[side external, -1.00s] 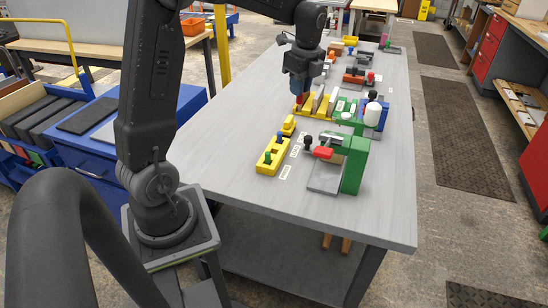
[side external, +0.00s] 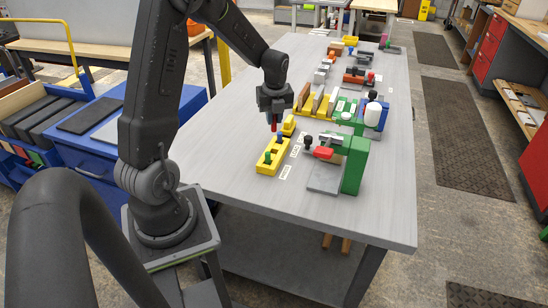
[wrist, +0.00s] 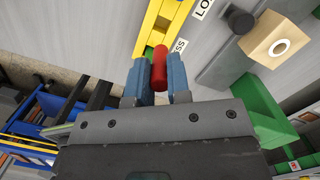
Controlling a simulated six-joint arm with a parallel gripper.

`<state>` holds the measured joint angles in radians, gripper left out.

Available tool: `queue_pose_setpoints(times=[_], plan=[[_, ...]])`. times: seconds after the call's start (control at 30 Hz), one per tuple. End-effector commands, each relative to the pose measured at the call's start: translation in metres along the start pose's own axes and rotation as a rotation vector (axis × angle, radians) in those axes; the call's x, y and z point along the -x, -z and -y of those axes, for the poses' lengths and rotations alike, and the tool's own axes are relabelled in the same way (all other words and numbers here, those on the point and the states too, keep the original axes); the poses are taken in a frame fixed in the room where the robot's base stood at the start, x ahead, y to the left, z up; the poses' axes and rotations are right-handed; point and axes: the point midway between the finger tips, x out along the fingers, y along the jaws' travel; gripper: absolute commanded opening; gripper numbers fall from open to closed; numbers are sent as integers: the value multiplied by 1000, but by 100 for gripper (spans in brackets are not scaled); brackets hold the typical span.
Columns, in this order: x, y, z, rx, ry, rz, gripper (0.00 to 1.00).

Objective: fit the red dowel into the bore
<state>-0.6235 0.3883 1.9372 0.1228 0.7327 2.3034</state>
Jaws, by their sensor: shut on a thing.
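The red dowel (side external: 274,127) hangs from my gripper (side external: 273,114) above the yellow block (side external: 268,169) in the side view. The dowel's lower end is close to the block; I cannot tell whether it touches. A green peg (side external: 267,157) and a blue peg (side external: 280,140) stand in the block. In the wrist view the dowel (wrist: 160,68) sits between the blue fingers of my gripper (wrist: 159,82), beside the yellow block (wrist: 157,18). I cannot make out the bore in the block.
A green-and-grey toggle clamp fixture (side external: 354,163) stands right of the yellow block. A smaller yellow block (side external: 288,124) and a yellow rack (side external: 304,108) lie just behind. White labels (side external: 285,172) lie alongside. The table's near end (side external: 330,218) is clear.

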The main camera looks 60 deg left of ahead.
Motion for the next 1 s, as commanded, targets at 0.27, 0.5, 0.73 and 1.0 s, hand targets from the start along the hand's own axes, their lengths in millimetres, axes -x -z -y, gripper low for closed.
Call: queue_pose_setpoints(times=[0.27,0.5,0.73,1.0], plan=[[-3,0,0,0,1,2,0],[-29,4,0,0,-4,-3,0],[-55,7,0,0,-1,0,0],[-93,11,0,-1,-2,0,0]])
